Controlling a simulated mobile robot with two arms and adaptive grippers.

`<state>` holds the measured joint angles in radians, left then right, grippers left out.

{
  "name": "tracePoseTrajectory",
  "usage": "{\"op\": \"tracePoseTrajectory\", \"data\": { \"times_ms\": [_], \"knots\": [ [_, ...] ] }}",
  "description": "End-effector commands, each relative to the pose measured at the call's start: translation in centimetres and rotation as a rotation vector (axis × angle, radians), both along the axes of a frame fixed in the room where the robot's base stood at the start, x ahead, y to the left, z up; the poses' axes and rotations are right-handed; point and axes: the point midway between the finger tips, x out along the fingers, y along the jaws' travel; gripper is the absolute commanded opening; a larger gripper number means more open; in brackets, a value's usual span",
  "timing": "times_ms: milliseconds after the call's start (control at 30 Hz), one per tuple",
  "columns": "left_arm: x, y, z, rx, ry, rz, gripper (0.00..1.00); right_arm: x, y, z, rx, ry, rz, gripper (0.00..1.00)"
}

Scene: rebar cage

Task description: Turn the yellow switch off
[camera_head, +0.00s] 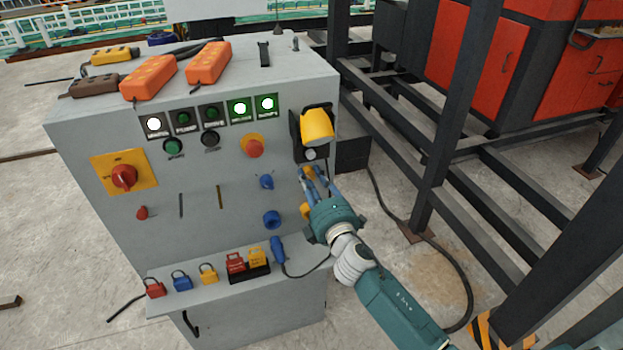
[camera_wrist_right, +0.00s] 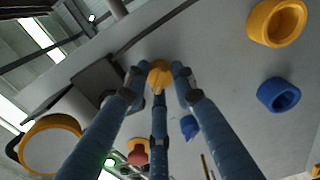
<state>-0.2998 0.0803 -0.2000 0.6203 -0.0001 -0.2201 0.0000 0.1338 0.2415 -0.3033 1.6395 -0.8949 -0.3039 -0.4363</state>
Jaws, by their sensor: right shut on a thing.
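The yellow switch (camera_head: 308,170) is a small knob on the right side of the grey cabinet front, below a yellow-capped black fitting (camera_head: 317,126). My right gripper (camera_head: 311,176) is at the switch with its blue fingers closed around it. In the right wrist view, the yellow switch (camera_wrist_right: 159,73) sits between the fingertips of my right gripper (camera_wrist_right: 160,82). The fingers cover part of the knob, and I cannot tell its turned position. My left gripper is not in view.
A blue switch (camera_head: 266,182) and a blue socket (camera_head: 272,219) are left of my right gripper. A red button on a yellow base (camera_head: 253,147) is above them. Padlocks (camera_head: 209,273) stand on the lower ledge. Dark steel posts (camera_head: 452,120) rise to the right.

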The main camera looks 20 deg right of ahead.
Motion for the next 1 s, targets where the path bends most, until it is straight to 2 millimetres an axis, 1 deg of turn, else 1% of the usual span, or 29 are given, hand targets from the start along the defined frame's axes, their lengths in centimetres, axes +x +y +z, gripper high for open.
{"op": "tracePoseTrajectory", "data": {
  "times_ms": [267, 300, 567, 667, 767, 833, 1000],
  "knots": [
    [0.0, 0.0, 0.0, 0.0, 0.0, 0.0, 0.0, 0.0, 0.0, 0.0, -0.002, 0.0, 0.0, 0.0],
    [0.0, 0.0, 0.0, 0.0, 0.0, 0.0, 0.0, 0.0, 0.0, 0.0, -0.002, 0.0, 0.0, 0.33],
    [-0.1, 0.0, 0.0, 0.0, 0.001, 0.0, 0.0, 0.0, 0.0, 0.0, -0.001, 0.0, 0.0, 0.34],
    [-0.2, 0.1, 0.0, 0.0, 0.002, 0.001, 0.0, -0.3, 0.0, 0.0, -0.001, 0.0, 0.0, 0.34],
    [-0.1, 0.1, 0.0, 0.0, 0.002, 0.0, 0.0, -1.4, -0.1, -0.2, -0.001, 0.002, 0.0, 0.34],
    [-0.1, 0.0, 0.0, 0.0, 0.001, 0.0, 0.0, -2.6, -0.1, -0.2, -0.002, 0.003, 0.0, 0.34],
    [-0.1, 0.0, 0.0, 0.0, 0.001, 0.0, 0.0, -6.4, -0.2, -0.2, -0.001, 0.004, 0.0, 0.34]
  ]
}}
